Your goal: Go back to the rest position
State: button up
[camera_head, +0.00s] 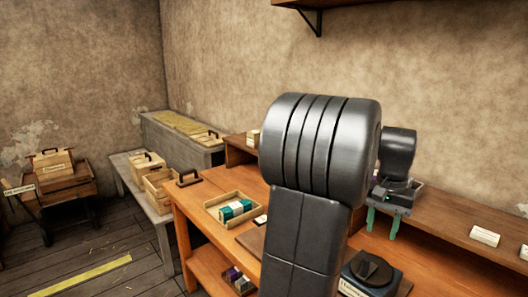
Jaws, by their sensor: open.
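My gripper (382,224) is at the right of the head view, beyond the thick dark link of my arm. Its two green fingers point down and stand apart, with nothing seen between them. It hangs over the wooden workbench (190,215), clear of the items I can see. My arm's large rounded joint fills the middle of the view and hides part of the bench behind it.
A wooden tray (213,216) with teal and white blocks sits on the bench. White labels (485,236) lie on the right shelf. Crates (160,187) stand left; a cart (58,186) is further left.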

jog(key=shift+m, duration=4.2)
